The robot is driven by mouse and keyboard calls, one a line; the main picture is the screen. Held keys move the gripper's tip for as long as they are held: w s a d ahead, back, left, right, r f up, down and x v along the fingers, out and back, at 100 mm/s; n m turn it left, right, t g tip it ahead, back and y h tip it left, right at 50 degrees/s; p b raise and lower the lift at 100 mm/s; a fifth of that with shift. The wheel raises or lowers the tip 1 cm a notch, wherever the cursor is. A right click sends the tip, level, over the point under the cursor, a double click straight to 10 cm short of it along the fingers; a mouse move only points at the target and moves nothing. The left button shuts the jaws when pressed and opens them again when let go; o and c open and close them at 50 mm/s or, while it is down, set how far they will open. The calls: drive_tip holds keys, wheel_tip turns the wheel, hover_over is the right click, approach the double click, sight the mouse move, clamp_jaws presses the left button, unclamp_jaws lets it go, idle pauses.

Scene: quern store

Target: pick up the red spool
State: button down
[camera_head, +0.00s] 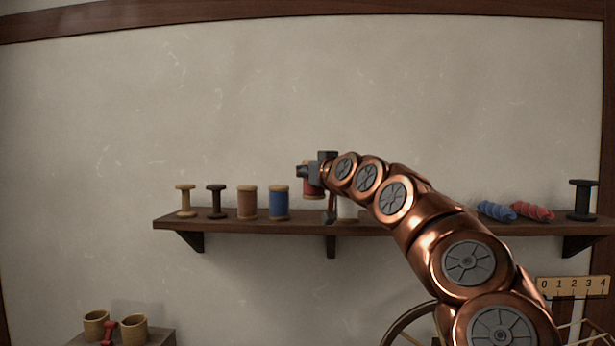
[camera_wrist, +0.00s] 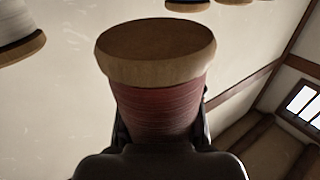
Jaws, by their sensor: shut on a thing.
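The red spool (camera_wrist: 158,105) has dark red thread and a tan wooden end, and it fills the middle of the wrist view. In the head view a part of the red spool (camera_head: 312,190) shows behind the gripper, a little above the level of the spools standing on the shelf. My gripper (camera_head: 310,172) is shut on the red spool. The dark fingers (camera_wrist: 160,135) show on both sides of it in the wrist view. Parts of the spool are hidden by the gripper in both views.
The wall shelf (camera_head: 360,228) holds a blue spool (camera_head: 279,203), a brown spool (camera_head: 247,202), two bare bobbins to the left, a white spool (camera_head: 347,209) partly behind my arm, blue and red skeins (camera_head: 532,211), and a dark bobbin (camera_head: 582,199).

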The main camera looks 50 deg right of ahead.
drive_tip(key=s+a+b, duration=0.2)
drive_tip(key=s+a, duration=0.6)
drive_tip(key=a, duration=0.2)
drive_tip(key=shift+b, duration=0.35)
drive_tip(key=shift+w, duration=0.1)
drive_tip(key=w+a+f+n+y+p, duration=0.1)
drive_tip(key=w+a+f, duration=0.3)
drive_tip(key=w, duration=0.4)
drive_tip(key=w+a+f+n+t+y+p, duration=0.1)
drive_tip(key=w+a+f, duration=0.3)
drive_tip(key=w, duration=0.4)
drive_tip(key=w+a+f+n+y+p, duration=0.1)
drive_tip(key=w+a+f+y+p, duration=0.1)
drive_tip(key=w+a+f, duration=0.4)
drive_tip(key=w+a+f+y+p, duration=0.1)
drive_tip(key=w+a+f, duration=0.4)
drive_tip(key=a+f, duration=0.3)
drive_tip(key=w+a+f+p, duration=0.2)
drive_tip(key=w+a+f, duration=0.3)
drive_tip(key=a+f, duration=0.3)
wheel_tip(320, 180, down, 4)
drive_tip(key=shift+w+f+n+y, duration=0.1)
drive_tip(key=shift+w+n+y, duration=0.05)
drive_tip(key=shift+n+y, duration=0.25)
